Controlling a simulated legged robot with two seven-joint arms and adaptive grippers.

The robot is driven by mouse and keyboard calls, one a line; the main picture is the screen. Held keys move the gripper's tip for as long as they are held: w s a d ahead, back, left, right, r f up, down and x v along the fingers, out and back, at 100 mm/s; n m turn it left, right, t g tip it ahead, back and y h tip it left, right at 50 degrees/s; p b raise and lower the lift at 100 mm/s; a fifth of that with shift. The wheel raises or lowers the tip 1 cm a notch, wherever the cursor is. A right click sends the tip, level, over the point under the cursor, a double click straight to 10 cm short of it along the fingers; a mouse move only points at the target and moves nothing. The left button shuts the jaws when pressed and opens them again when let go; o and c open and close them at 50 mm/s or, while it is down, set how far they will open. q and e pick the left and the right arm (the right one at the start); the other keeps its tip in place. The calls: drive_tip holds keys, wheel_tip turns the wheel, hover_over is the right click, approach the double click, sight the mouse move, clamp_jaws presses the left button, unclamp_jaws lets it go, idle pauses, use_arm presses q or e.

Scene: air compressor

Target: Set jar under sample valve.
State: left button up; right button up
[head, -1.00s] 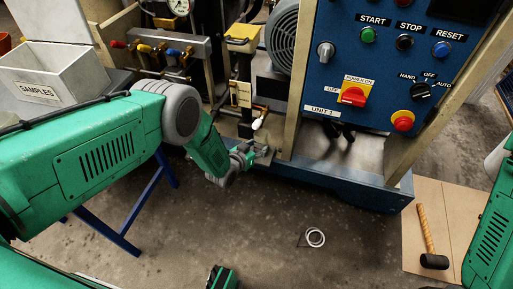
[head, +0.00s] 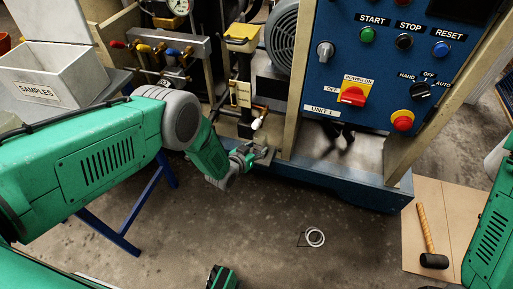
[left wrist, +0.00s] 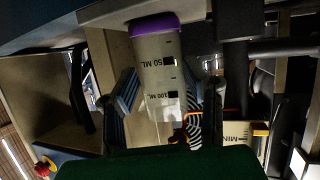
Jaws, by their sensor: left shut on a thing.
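The jar (left wrist: 158,75) is a pale, clear-looking container with a purple rim and 50 ML and 100 ML marks. In the left wrist view it stands between the two fingers of my left gripper (left wrist: 166,100), which is shut on it. In the head view my left gripper (head: 258,156) is low beside the blue base of the panel unit, and the jar cannot be made out there. My right gripper is out of view.
A blue control panel (head: 385,65) stands right of the gripper, on a blue base (head: 340,186). A grey SAMPLES box (head: 50,80) is at the left. A mallet (head: 428,240) lies on cardboard at the right.

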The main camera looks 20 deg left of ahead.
use_arm(q)
drive_tip(key=shift+f, duration=0.1)
drive_tip(key=o, duration=1.4)
drive_tip(key=shift+c, duration=0.2)
drive_tip(key=shift+s, duration=0.15)
drive_tip(key=s+a+r+n+g+y, duration=0.1)
drive_tip(key=s+a+r+g, duration=0.3)
drive_tip(key=s, duration=1)
drive_tip(key=s+a+r+g+y, duration=0.2)
drive_tip(key=s+a+r+g, duration=0.15)
drive_tip(key=s, duration=1.15)
drive_tip(key=s+a+r+n+g+y, duration=0.1)
drive_tip(key=s+a+r+g, duration=0.35)
drive_tip(key=s, duration=0.95)
wheel_tip(320, 180, up, 16)
drive_tip(key=d+p, duration=0.1)
drive_tip(key=p, duration=1.7)
drive_tip(key=shift+w, duration=0.35)
